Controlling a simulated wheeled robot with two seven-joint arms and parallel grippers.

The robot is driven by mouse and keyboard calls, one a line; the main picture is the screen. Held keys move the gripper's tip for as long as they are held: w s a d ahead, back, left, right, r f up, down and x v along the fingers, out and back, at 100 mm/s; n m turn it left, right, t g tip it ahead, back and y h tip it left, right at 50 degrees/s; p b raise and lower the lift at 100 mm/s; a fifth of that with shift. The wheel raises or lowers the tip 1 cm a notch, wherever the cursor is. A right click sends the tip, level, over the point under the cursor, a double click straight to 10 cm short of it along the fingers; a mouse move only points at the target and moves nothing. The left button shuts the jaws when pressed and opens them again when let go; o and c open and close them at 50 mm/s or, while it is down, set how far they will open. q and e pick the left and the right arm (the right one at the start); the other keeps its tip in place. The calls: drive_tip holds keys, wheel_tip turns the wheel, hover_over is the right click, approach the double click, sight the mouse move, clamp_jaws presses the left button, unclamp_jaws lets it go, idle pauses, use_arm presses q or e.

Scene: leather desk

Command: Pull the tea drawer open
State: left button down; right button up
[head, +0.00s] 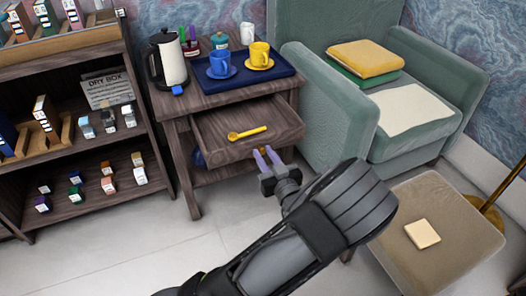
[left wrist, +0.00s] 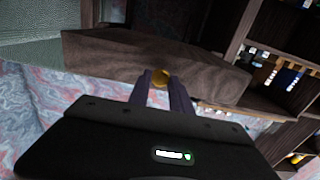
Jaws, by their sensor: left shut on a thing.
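The tea drawer (head: 285,112) of the dark wooden side table (head: 170,108) stands pulled out, its inside showing. A yellow spoon (head: 247,133) lies in it. My left gripper (head: 266,158) is at the drawer's front, with its purple fingers pointing at it. In the left wrist view the fingers are closed around a round brass knob (left wrist: 161,76) on the wooden drawer front (left wrist: 205,78). In the head view the knob is mostly hidden by the fingers. My right gripper is not in view.
On the table, a blue tray (head: 282,72) holds a blue cup (head: 219,63) and a yellow cup (head: 259,54). A kettle (head: 172,62) stands left of it. A green armchair (head: 330,105) is close right of the drawer; a shelf (head: 150,158) stands left. A stool (head: 448,210) stands front right.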

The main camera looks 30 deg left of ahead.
use_arm(q)
drive_tip(key=c, duration=1.2)
unclamp_jaws()
drive_tip(key=p+v, duration=0.1)
drive_tip(key=v, duration=0.6)
drive_tip(key=shift+s+d+p, duration=0.2)
drive_tip(key=shift+d+p, duration=0.15)
drive_tip(key=shift+f, duration=0.1)
